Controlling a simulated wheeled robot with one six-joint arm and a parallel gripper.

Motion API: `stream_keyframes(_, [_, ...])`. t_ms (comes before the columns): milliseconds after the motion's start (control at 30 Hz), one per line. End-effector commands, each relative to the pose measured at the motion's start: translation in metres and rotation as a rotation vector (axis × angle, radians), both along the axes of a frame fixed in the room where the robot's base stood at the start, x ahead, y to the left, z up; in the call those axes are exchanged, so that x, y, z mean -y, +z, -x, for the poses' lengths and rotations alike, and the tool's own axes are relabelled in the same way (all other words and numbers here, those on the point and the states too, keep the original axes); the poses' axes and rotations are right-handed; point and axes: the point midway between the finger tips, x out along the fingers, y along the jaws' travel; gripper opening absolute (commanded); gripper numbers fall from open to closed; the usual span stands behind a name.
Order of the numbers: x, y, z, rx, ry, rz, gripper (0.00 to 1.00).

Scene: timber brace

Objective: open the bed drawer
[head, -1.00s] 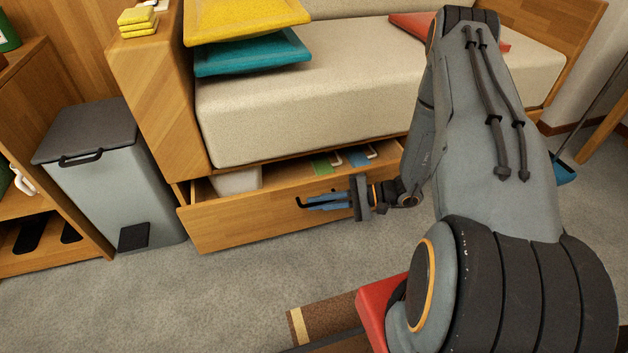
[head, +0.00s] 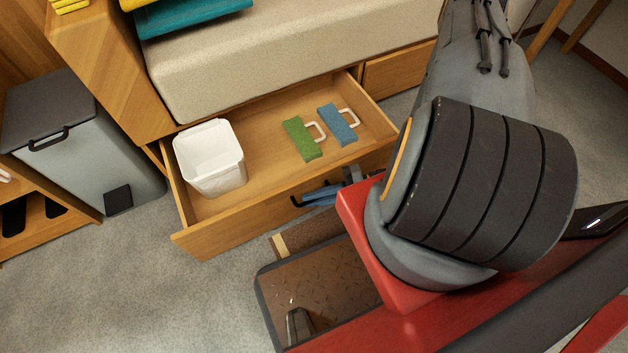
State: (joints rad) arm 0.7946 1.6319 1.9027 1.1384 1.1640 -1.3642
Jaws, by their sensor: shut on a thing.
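The bed drawer (head: 262,120) is pulled well out from under the daybed, and its inside shows. It holds a white bin (head: 209,157), a green block with a white handle (head: 302,138) and a blue block with a white handle (head: 338,124). A dark handle sits on the drawer's front panel (head: 222,233). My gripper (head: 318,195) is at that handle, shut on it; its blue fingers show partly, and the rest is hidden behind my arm.
A grey pedal bin (head: 80,140) stands left of the drawer. The daybed mattress (head: 270,60) overhangs the drawer's back. Another drawer front (head: 400,68) is to the right. Grey carpet (head: 120,290) is clear at the lower left.

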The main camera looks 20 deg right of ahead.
Motion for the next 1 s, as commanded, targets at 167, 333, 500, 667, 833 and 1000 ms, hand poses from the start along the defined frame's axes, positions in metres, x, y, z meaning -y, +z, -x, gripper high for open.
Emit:
stream_keyframes(167, [-0.0015, 0.0036, 0.0070, 0.007, 0.008, -0.004, 0.00])
stream_keyframes(333, [-0.0021, 0.0031, 0.0084, 0.007, 0.011, -0.003, 0.00])
stream_keyframes(500, [-0.0018, 0.0029, 0.0081, 0.007, 0.010, -0.002, 0.00])
stream_keyframes(667, [-0.0023, 0.0023, 0.0085, 0.006, 0.012, -0.001, 0.17])
stream_keyframes(833, [-0.0039, 0.0014, 0.0093, 0.003, 0.014, -0.001, 0.17])
stream_keyframes(1000, [0.0032, 0.0030, 0.0106, 0.005, 0.012, 0.001, 0.17])
